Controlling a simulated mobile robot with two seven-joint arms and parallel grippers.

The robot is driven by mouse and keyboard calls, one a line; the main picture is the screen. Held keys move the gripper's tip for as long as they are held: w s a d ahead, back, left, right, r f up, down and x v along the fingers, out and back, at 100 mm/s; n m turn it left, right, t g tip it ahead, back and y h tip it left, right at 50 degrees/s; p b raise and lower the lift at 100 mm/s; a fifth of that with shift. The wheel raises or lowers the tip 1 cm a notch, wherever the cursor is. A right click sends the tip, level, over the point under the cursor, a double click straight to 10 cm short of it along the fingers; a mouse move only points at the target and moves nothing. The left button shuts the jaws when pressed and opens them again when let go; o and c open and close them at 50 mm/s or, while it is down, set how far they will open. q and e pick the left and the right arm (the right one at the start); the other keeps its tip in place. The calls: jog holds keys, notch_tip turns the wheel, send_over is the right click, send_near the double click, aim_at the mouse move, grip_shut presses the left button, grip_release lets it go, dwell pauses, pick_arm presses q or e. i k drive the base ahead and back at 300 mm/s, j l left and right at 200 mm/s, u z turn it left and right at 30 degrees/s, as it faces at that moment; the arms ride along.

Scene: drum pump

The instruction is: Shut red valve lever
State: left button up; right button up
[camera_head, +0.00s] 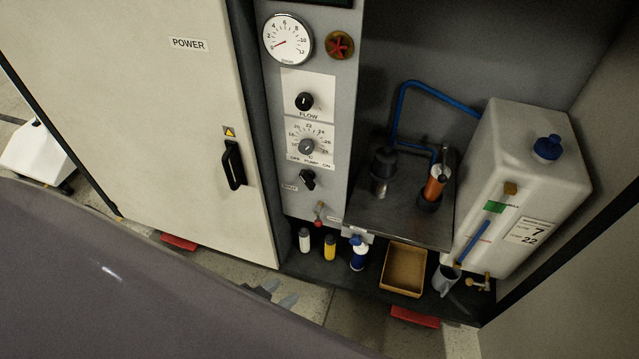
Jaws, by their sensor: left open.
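A small red lever (319,222) shows at the bottom edge of the grey control panel (325,195), below the black pump switch. It is small here, and I cannot tell its exact setting. My left gripper (278,293) shows only in part at the lower middle, its grey fingertips showing past the large grey shape in the foreground. It is open, below and left of the lever and apart from it in the picture. My right gripper is not in view.
A white cabinet door (150,120) with a black handle (233,165) stands left of the panel. Bottles (330,247), a tan tray (403,270) and a grey mug (446,279) stand on the low shelf. A metal ledge (400,222) and white tank (525,185) are at right.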

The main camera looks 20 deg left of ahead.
aim_at(318, 222)
jog(key=j+u, duration=0.2)
jog(key=u, duration=0.5)
jog(key=j+u, duration=0.65)
